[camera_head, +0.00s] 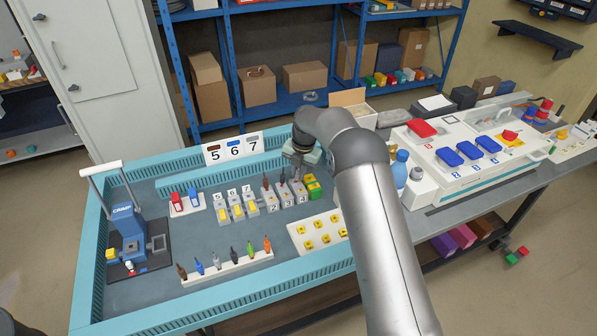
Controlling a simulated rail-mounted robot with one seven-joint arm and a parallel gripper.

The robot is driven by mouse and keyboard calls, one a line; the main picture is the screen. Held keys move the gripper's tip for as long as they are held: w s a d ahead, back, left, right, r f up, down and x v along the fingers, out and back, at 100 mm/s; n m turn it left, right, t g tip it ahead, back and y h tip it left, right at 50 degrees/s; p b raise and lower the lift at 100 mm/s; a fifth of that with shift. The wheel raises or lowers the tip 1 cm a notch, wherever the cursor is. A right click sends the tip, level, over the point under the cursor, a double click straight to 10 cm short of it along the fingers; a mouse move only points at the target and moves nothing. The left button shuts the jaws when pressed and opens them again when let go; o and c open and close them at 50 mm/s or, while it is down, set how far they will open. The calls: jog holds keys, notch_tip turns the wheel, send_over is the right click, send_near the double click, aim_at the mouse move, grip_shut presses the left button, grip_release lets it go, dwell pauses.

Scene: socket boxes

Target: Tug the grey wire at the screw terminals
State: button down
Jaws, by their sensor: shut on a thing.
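My gripper (297,168) is above the rear end of a row of grey socket boxes marked 2, 3 and 4 (285,195). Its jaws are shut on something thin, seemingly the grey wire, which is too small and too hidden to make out. Dark upright pieces (266,183) stand at the backs of these boxes. The screw terminals are too small to tell apart. To their left stand boxes marked 5, 6 and 7 (236,208) with yellow parts. A green and yellow block (313,187) sits just right of the row, close to my gripper.
A sign reading 5 6 7 (233,148) stands on the tray's rear rim. A rack of coloured tools (226,266) and a white board of yellow pieces (318,232) lie in front. A blue press (130,235) stands left. The tray floor behind the rack is partly clear.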

jog(key=shift+b, duration=0.4)
jog(key=c, duration=0.9)
grip_release()
jog(key=shift+r+p, duration=1.45)
jog(key=shift+r, duration=2.25)
